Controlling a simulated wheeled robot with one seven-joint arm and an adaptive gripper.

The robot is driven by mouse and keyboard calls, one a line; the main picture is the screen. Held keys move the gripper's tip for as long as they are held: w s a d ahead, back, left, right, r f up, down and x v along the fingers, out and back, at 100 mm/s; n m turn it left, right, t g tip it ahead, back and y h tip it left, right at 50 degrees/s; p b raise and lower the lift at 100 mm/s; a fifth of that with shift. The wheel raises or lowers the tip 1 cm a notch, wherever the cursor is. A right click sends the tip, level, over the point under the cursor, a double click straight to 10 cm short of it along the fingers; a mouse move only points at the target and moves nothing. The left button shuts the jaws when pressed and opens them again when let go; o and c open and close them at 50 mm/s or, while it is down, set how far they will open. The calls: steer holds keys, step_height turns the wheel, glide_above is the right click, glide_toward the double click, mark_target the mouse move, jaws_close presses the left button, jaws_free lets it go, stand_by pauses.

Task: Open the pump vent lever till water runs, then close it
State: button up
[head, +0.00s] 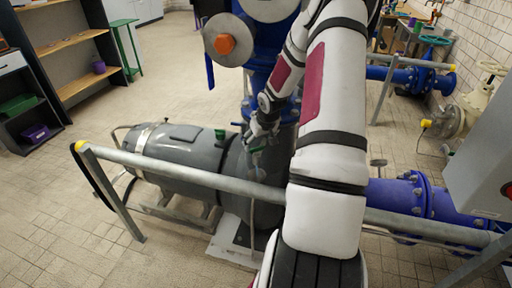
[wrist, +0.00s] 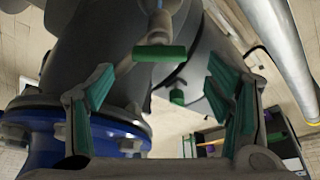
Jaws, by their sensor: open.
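The grey pump (head: 180,150) lies on its side behind a metal rail in the head view. A small vent fitting with a green lever (wrist: 160,53) shows in the wrist view, its bar lying crosswise to the valve stem. My gripper (wrist: 162,80) is open, with green pads on both sides. The lever appears between and beyond the fingertips, and no contact shows. In the head view my gripper (head: 262,130) is at the pump's right end, where the lever is too small to make out clearly. I see no running water.
A galvanised rail (head: 190,176) with a yellow end runs across in front of the pump. Blue pipework (head: 398,196) lies to the right. A green cap (head: 220,134) sits on the pump top. Shelves (head: 68,45) stand far left, with open tiled floor between.

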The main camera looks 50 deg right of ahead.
mark_target(257, 148)
steer(key=shift+x, duration=1.9)
steer(key=shift+c, duration=0.5)
steer(key=c, duration=1.1)
